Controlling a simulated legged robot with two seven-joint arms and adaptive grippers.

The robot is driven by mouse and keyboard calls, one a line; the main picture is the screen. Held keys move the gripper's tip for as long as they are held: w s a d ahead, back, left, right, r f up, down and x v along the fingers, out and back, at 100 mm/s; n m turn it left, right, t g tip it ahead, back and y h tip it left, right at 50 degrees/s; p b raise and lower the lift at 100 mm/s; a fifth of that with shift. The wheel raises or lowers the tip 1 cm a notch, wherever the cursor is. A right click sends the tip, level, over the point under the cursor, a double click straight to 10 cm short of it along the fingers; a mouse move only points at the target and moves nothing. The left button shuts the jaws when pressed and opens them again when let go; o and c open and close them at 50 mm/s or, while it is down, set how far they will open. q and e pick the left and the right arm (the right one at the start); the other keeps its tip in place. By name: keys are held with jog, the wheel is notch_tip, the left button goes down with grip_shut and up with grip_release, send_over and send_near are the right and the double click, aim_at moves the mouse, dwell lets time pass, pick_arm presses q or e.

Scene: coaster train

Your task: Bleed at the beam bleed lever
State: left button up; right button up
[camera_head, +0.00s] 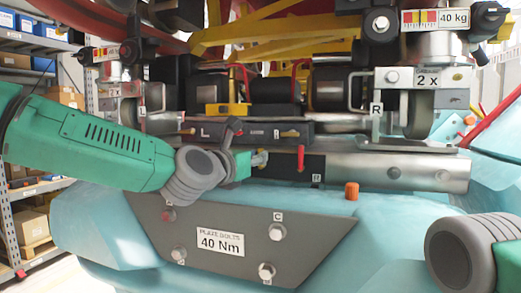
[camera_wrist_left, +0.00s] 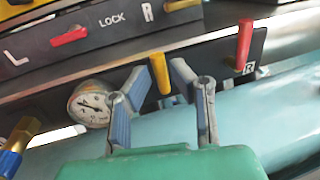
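My left gripper (camera_head: 260,158) is at the dark strip on the beam, below the lock panel. In the left wrist view its two grey-blue fingers (camera_wrist_left: 164,80) are apart. A short yellow lever (camera_wrist_left: 159,73) shows in the gap between the fingertips; I cannot tell whether they touch it. An upright red lever (camera_wrist_left: 244,45) stands to the right on the same strip, near an R label. It also shows in the head view (camera_head: 300,158), right of the gripper. No readable label marks the bleed lever. Of my right arm only a link shows at the lower right; its gripper is out of view.
A round gauge (camera_wrist_left: 90,103) sits left of the fingers. The lock panel (camera_head: 262,132) with red and yellow handles is just above. An orange cap (camera_head: 351,190) and a bolted grey plate (camera_head: 220,241) marked 40 Nm are below. Shelves (camera_head: 30,190) stand at left.

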pick_arm(q)
jog(key=shift+x, duration=1)
jog(key=shift+w, duration=0.1)
jog(key=shift+d, duration=0.1)
grip_shut()
